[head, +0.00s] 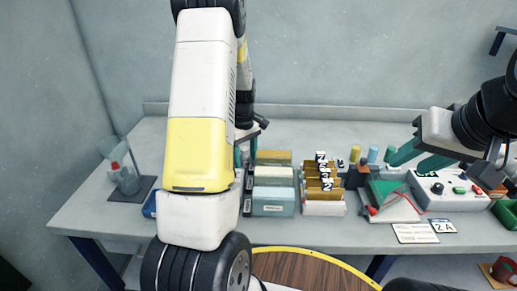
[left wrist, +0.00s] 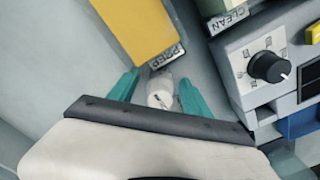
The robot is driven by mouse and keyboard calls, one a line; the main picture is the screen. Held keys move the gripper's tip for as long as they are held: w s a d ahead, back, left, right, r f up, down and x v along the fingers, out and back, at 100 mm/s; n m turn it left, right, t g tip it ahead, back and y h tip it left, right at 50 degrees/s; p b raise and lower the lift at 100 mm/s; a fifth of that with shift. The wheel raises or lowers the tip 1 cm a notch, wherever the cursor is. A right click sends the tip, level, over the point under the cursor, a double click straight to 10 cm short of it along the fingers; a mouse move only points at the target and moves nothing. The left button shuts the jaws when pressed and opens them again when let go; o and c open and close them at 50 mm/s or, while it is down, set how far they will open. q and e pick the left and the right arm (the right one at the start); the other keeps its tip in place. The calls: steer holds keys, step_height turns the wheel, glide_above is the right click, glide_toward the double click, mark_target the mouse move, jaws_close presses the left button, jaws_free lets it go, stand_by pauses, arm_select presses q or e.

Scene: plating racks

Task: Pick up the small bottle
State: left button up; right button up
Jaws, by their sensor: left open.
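A small white bottle (left wrist: 160,91) stands between the two teal fingers of my left gripper (left wrist: 158,88) in the left wrist view. The fingers are open, one on each side of it, with a gap showing on both sides. In the head view my left gripper (head: 246,152) is mostly hidden behind my own arm, and I cannot make out the white bottle there. My right gripper (head: 404,163) is at the right above the bench, its teal fingers apart and nothing seen between them.
A yellow block (left wrist: 138,28) and a grey box with a black knob (left wrist: 268,66) flank the bottle. On the bench (head: 105,213) are colored blocks (head: 273,200), a card rack (head: 322,207), a control box (head: 449,199) and a clear container (head: 127,181) on a dark mat.

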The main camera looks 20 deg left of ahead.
arm_select(q)
steer(key=shift+f, duration=0.25)
jaws_close()
